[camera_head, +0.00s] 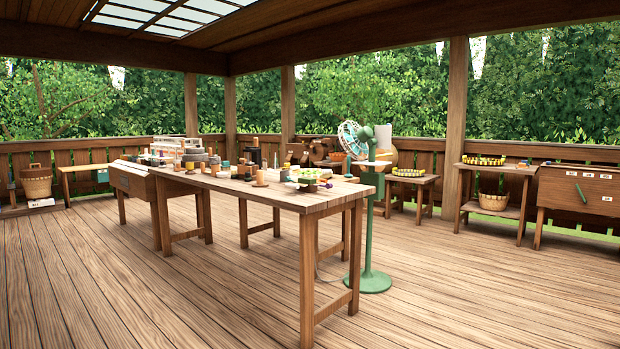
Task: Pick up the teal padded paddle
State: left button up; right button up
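I cannot pick out the teal padded paddle for certain; things are small at this distance. A small teal patch (102,175) shows at the right end of the low yellow-topped side table (82,168) at the far left. The long wooden worktable (310,201) in the middle carries many small jars, cups and a green plate (310,174), but no clear paddle shape among them. Neither of my grippers is in view.
A green pedestal fan (372,230) stands right behind the worktable's near end. A wooden chest (133,182) adjoins its far end. Side tables with baskets (493,201) and a cabinet (580,190) line the right railing. The plank floor (130,290) in front is clear.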

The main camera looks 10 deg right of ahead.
aim_at(347, 176)
jog(key=i+l+z, duration=0.7)
jog(key=i, duration=0.25)
jog(key=i+l+z, duration=0.2)
jog(key=i+z, duration=0.15)
jog(key=i, duration=0.2)
jog(key=i+z, duration=0.35)
jog(key=i, duration=0.2)
jog(key=i+l, duration=0.1)
jog(key=i, duration=0.75)
jog(key=i+u, duration=0.1)
jog(key=i, duration=0.7)
jog(key=i+l, duration=0.2)
jog(key=i, duration=0.65)
jog(key=i+u, duration=0.15)
jog(key=i, duration=2)
jog(key=i+j+u, duration=0.1)
jog(key=i+u, duration=0.75)
jog(key=i+l+u, duration=0.3)
jog(key=i+u, duration=0.15)
